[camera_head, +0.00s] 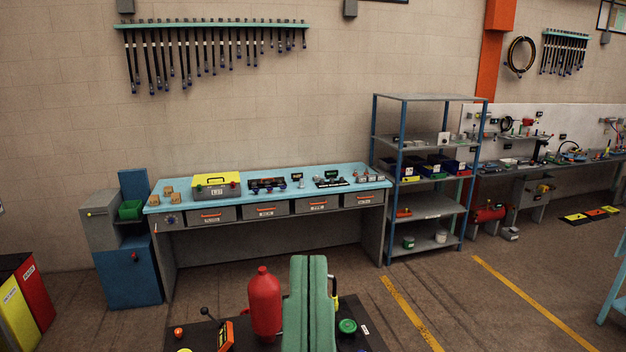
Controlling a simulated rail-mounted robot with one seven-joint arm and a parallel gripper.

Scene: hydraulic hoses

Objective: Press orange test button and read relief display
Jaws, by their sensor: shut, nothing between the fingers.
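A small round orange button-like knob (178,332) sits on the dark surface at the bottom of the head view. Right of it stands a tilted orange-edged device (226,336) with a dark face; whether this is the relief display cannot be told, and no reading is legible. A small dark unit with a green face (331,174) lies on the blue bench farther back; its text is too small to read. Which part is the test button is not certain, as no label is legible. My gripper cannot be made out in this view.
A red cylinder (265,302) and a tall green split block (309,305) stand on the dark surface (205,338), with a green knob (347,327) to the right. Behind are the blue-topped bench (160,208) and a shelf (428,204). Floor with yellow lines is clear at right.

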